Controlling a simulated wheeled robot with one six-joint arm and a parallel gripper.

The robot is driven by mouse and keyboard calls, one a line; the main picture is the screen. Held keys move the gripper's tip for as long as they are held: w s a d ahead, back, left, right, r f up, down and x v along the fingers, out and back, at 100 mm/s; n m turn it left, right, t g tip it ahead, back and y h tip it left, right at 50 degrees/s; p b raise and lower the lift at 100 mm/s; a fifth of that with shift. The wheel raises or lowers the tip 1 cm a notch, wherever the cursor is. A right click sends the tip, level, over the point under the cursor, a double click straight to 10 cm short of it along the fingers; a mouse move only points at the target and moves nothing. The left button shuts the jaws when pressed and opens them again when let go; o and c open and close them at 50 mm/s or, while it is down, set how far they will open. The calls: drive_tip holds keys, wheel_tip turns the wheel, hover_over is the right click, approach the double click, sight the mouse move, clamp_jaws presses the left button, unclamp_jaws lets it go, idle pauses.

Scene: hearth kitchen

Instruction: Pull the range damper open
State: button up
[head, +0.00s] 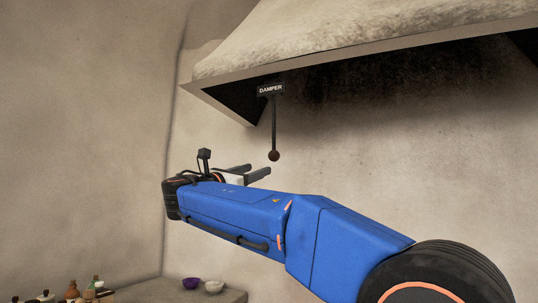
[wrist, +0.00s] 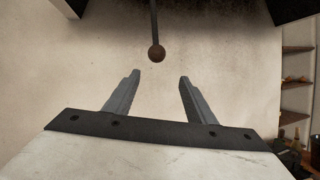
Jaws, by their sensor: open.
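The damper pull is a dark rod with a brown ball knob (head: 274,156) at its lower end. It hangs straight down from under the hood, below a black sign (head: 271,89) reading DAMPER. My gripper (head: 258,171) is open and empty, its fingers pointing right, a little below and left of the knob in the head view. In the wrist view the knob (wrist: 157,54) appears beyond and between the two open fingertips (wrist: 158,76), not touching either one. The rod runs up out of the top of that view.
The plastered range hood (head: 370,40) with its metal rim overhangs from above, its underside sooty. Shelves (wrist: 297,90) show at the right of the wrist view. Space around the knob is clear.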

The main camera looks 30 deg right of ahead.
drive_tip(key=a+r+x, duration=0.1)
drive_tip(key=r+x, duration=0.1)
drive_tip(key=x, duration=1.4)
drive_tip(key=shift+w+d+r, duration=0.2)
drive_tip(key=shift+d, duration=0.1)
clamp_jaws()
wheel_tip(320, 180, down, 8)
drive_tip(key=shift+r, duration=0.2)
unclamp_jaws()
drive_tip(key=shift+a, duration=0.15)
